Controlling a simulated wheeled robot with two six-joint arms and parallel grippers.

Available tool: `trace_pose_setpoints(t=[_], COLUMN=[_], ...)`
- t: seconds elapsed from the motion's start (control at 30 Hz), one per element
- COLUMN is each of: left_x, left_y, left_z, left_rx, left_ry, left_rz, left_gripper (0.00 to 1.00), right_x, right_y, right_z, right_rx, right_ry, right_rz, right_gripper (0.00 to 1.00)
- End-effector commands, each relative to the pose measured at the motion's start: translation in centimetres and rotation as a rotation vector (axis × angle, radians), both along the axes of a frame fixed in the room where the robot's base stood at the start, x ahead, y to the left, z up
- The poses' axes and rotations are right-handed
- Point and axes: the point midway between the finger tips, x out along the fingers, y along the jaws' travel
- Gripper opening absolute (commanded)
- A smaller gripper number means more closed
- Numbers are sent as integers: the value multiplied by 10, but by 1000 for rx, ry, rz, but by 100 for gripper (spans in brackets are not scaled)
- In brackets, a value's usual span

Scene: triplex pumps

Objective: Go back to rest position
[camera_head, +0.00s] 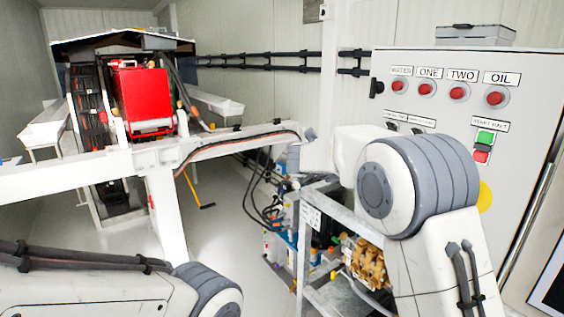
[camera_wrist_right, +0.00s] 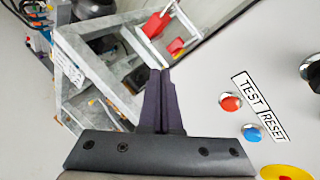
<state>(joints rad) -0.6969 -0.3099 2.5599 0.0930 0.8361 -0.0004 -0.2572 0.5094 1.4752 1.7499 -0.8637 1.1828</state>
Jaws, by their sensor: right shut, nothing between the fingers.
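My right gripper (camera_wrist_right: 159,78) is shut and empty in the right wrist view. Its dark fingers are together and point toward the metal frame and the edge of the control panel. They touch nothing that I can make out. In the head view my right arm (camera_head: 420,195) is raised in front of the grey control panel (camera_head: 540,110), and its gripper is hidden. My left arm (camera_head: 100,290) lies low at the lower left, with its gripper out of view.
The panel has red lamps or buttons (camera_head: 457,93), and the wrist view shows a red button (camera_wrist_right: 230,102), a blue button (camera_wrist_right: 251,133) and a yellow-ringed one (camera_wrist_right: 285,173). A metal pump frame (camera_head: 303,255) stands close to my right arm.

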Motion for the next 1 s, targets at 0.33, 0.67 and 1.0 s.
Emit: trace_pose_setpoints(t=[0.33, 0.67, 1.0], left_x=[0, 0, 0], left_y=[0, 0, 0], left_z=[0, 0, 0], left_rx=[0, 0, 0], left_ry=[0, 0, 0], left_rz=[0, 0, 0], left_gripper=[57, 57, 57], right_x=[-73, -233, -337], right_y=[38, 38, 15], right_z=[-68, -173, -212], right_rx=[-1011, -1500, -1667], right_ry=[562, 926, 1048], right_rz=[1095, 1921, 2406], right_gripper=[0, 0, 0])
